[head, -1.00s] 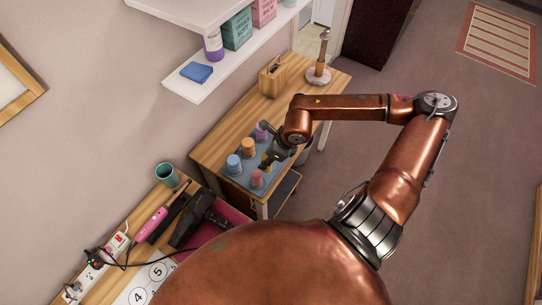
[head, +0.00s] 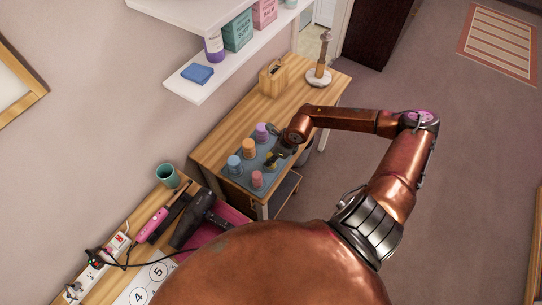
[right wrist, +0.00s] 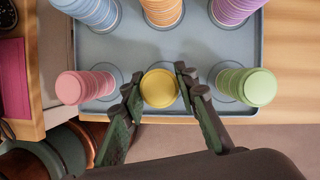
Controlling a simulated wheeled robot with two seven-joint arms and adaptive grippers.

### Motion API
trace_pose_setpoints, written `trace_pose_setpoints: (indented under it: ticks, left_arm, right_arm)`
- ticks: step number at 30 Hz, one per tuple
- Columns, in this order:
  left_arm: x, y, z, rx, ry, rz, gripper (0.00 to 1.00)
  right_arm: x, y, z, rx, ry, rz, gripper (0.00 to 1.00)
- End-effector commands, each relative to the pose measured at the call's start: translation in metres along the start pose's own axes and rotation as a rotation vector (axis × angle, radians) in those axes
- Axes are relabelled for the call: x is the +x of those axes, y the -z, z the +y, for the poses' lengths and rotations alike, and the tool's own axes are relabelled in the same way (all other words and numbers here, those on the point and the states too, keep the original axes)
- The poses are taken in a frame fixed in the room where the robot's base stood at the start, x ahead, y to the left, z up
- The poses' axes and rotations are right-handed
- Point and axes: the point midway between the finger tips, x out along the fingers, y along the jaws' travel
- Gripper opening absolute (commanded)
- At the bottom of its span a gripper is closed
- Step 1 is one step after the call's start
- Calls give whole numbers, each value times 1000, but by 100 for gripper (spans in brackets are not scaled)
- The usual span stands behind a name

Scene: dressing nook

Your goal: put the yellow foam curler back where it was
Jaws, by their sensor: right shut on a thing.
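The yellow foam curler (right wrist: 160,88) stands upright between the fingers of my right gripper (right wrist: 160,92), seen end-on in the right wrist view. My right gripper (head: 274,157) is shut on the curler (head: 269,160) over the blue-grey tray (right wrist: 190,45). The curler is in the tray's front row, between a pink curler (right wrist: 85,87) and a green curler (right wrist: 246,86). I cannot tell whether its base touches the tray; its lower part is hidden. My left gripper is not in view.
Blue (head: 234,163), orange (head: 249,147) and purple (head: 262,131) curlers stand in the tray's back row. A wooden box (head: 272,80) and a stand (head: 321,68) are farther along the table. A white shelf (head: 200,88) overhangs at the wall.

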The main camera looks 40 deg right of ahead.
Motion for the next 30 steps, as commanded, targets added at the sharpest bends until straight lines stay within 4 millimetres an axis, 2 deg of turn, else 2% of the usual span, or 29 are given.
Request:
trace_pose_setpoints:
  ticks: [7, 8, 15, 24, 26, 30]
  left_arm:
    - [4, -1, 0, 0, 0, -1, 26]
    - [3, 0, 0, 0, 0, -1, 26]
    - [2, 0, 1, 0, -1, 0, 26]
    - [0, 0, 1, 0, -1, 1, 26]
    - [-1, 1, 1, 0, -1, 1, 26]
    - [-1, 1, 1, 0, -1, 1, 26]
  right_arm:
    - [4, 2, 0, 0, 0, 0, 7]
    - [3, 1, 0, 0, 0, 0, 30]
    - [2, 1, 0, 0, 0, 0, 45]
    - [0, 0, 0, 0, 0, 0, 45]
    - [-4, -1, 0, 0, 1, 0, 45]
    - [-25, 0, -1, -1, 3, 1, 45]
